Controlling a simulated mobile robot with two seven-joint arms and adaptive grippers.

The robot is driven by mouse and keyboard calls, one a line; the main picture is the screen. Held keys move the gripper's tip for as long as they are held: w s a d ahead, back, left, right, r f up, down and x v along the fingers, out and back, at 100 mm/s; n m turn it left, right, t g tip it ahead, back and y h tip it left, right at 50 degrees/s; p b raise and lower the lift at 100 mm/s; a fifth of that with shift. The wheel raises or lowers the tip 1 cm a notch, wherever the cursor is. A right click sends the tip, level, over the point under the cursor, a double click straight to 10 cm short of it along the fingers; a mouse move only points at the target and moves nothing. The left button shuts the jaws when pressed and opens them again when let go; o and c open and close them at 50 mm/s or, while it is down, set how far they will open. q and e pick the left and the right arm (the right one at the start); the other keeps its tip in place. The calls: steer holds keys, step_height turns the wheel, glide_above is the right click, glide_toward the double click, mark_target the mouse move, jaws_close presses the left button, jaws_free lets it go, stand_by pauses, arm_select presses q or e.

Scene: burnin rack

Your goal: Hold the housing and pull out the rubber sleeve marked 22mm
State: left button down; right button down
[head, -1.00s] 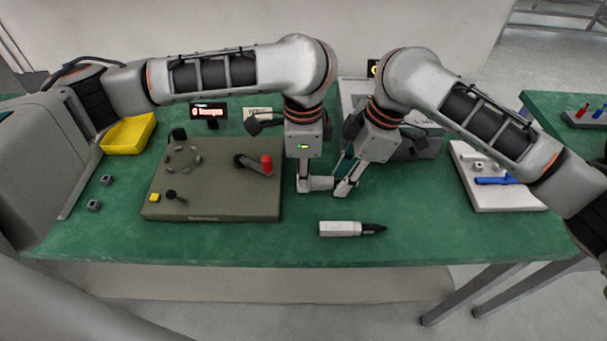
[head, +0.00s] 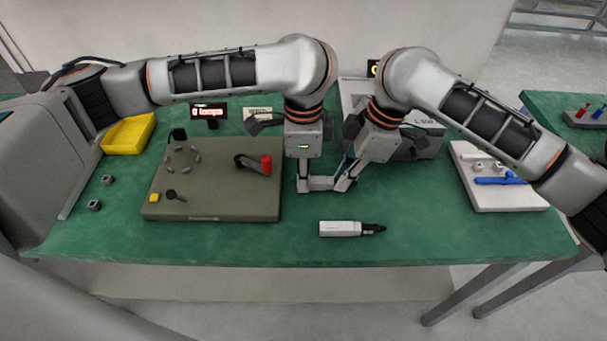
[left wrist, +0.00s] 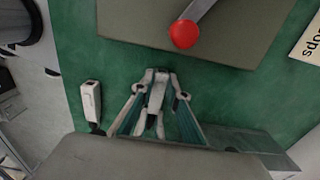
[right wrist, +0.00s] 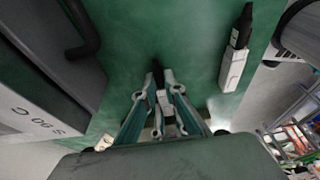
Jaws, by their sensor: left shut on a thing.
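My left gripper (head: 304,186) is shut on a small white housing (head: 321,184) above the green table, right of the olive board. The housing also shows between the fingers in the left wrist view (left wrist: 157,88). My right gripper (right wrist: 158,93) is at the other end of the same housing, its fingers on either side of it. Whether they grip it is unclear. A dark end (right wrist: 158,73) shows beyond its fingertips. A second white body with a black end (head: 342,229) lies on the table in front. No 22mm mark can be read.
The olive board (head: 210,208) with a red-capped lever (head: 266,164) stands left. A white tray (head: 508,198) with a blue part is at right. A grey box (head: 425,143) stands behind my right gripper.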

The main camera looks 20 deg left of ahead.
stand_by(0.3)
steer(key=shift+w+d, duration=0.25)
steer(key=shift+d, duration=0.7)
steer(key=shift+w+d, duration=0.3)
steer(key=shift+d, duration=0.65)
steer(key=shift+w+d, duration=0.25)
steer(key=shift+d, duration=0.7)
steer(key=d+r, duration=0.1)
steer(key=d, duration=0.1)
steer(key=d+r, duration=0.4)
steer(key=d, duration=0.1)
steer(key=shift+s+r, duration=0.15)
steer(key=shift+s, duration=0.1)
step_height(320, 180, up, 5)
glide_above(426, 214)
steer(key=f, duration=0.6)
steer(key=d+f, duration=0.1)
steer(key=f, duration=0.2)
steer(key=shift+w+f, duration=0.1)
steer(key=shift+f, duration=0.3)
steer(key=shift+f, duration=0.15)
